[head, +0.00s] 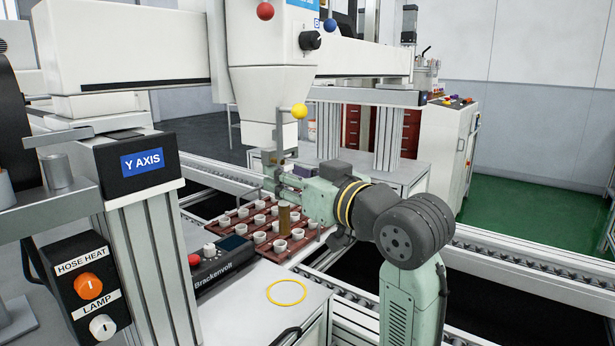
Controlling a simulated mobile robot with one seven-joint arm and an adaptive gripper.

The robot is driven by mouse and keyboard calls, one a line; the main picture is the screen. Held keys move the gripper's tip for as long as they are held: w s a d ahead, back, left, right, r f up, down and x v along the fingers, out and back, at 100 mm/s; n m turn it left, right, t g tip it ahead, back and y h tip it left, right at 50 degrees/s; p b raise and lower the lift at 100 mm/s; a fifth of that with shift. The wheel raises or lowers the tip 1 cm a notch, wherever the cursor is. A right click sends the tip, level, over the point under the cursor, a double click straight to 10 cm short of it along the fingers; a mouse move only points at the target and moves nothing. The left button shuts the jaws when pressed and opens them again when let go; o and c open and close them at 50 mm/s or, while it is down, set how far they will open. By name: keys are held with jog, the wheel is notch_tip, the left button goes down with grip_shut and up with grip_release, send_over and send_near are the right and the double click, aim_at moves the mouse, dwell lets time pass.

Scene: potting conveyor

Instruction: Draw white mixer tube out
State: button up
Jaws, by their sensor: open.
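The white mixer tube is not clearly seen; the spot below the white dispensing head (272,95) is small and partly covered by my gripper. A narrow grey outlet piece (280,136) shows under the head's tapered end. My gripper (271,178) points left just below that outlet, above the tray of cups. Its jaws are open, and I cannot tell whether any tube stands between them.
A control box (221,262), a yellow ring (287,292) and the Y AXIS post (140,163) are nearer. Conveyor rails (515,264) run right.

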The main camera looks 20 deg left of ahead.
jog(key=shift+x, duration=1.1)
jog(key=shift+c, duration=0.5)
grip_shut()
